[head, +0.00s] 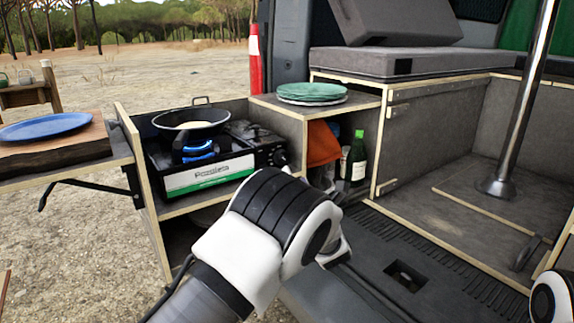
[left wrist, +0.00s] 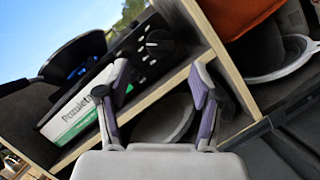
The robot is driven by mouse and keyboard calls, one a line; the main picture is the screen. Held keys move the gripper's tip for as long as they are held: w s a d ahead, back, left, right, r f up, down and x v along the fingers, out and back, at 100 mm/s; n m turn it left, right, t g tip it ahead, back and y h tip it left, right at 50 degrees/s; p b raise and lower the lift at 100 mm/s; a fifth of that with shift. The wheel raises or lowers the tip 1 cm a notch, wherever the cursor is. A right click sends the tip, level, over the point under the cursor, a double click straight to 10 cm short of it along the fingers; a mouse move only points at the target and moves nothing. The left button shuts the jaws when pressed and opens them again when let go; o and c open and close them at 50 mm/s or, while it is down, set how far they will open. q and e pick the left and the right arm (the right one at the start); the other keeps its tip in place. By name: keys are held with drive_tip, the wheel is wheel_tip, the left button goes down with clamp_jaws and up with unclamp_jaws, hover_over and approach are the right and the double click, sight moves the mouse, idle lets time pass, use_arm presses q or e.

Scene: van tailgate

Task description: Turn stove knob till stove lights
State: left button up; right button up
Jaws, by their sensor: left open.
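The camping stove (head: 215,168) stands on the shelf of the pull-out box, with a blue flame (head: 198,151) burning under the black pan (head: 192,122). The stove's black round knob (head: 281,157) is on the right of its front panel. In the left wrist view the knob (left wrist: 158,42) lies beyond the fingers and apart from them. My left gripper (left wrist: 158,80) is open and empty, in front of the stove. In the head view my arm hides most of this gripper. My right gripper is not in view.
Plates (head: 312,92) lie on the cabinet top right of the stove. An orange cloth (head: 322,145) and a green bottle (head: 357,158) are in the compartment below. A blue plate (head: 45,127) sits on the board at left. A metal pole (head: 520,105) stands at right.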

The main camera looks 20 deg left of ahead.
sight(286, 161)
use_arm(q)
drive_tip(key=x, duration=0.7)
drive_tip(key=shift+a+b, duration=0.1)
drive_tip(key=shift+b, duration=0.3)
drive_tip(key=c, duration=1.1)
